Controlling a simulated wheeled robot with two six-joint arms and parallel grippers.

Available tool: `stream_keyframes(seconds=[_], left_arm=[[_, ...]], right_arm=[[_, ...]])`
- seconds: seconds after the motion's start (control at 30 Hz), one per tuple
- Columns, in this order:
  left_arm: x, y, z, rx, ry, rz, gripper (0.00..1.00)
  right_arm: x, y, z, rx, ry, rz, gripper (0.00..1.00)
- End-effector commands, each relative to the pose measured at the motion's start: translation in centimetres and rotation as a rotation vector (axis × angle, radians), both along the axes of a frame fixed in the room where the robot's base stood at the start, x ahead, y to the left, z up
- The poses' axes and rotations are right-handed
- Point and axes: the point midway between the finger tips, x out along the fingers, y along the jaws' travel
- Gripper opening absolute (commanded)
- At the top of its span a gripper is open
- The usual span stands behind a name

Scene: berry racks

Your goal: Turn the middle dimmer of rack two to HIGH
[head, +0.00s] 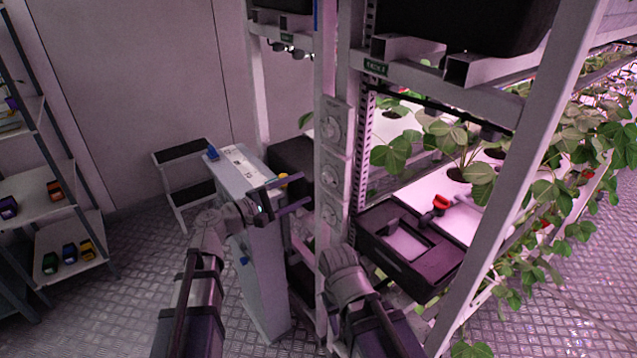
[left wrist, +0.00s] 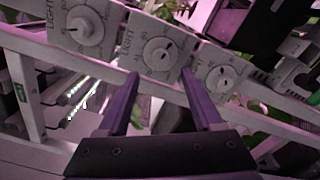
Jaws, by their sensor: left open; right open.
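Three white dimmers are stacked on the rack's upright post. The middle dimmer (head: 328,175) has a round knob on a plate; it also shows in the left wrist view (left wrist: 158,52). The upper dimmer (head: 330,128) and lower dimmer (head: 329,213) sit above and below it. My left gripper (head: 306,193) is open and empty beside the post. In the left wrist view its fingers straddle the line to the middle dimmer, apparently short of the knob. The knob's exact setting is too small to read. My right gripper (head: 341,256) is low by the post, its fingers hidden.
A black tray (head: 432,266) with a red-topped part (head: 440,203) lies right of the post. A grey cabinet (head: 245,170) and a step stool (head: 185,180) stand left. Strawberry plants (head: 560,190) fill the rack. Shelves (head: 70,235) with coloured items stand far left.

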Motion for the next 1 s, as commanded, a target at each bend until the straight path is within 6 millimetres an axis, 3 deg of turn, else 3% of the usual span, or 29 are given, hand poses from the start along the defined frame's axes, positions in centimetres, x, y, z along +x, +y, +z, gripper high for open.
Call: stream_keyframes(seconds=[0.4,0.8,1.0], left_arm=[[3.5,-4.8,0.0,0.003,-0.001,-0.003,0.67],[3.8,-5.4,0.0,0.002,-0.001,-0.002,0.67],[3.8,-5.4,0.0,0.002,-0.001,-0.002,0.47]], right_arm=[[0.0,0.0,0.0,0.0,0.0,0.0,0.5],[0.0,0.0,0.0,0.0,0.0,0.0,0.5],[0.0,0.0,0.0,0.0,0.0,0.0,0.5]])
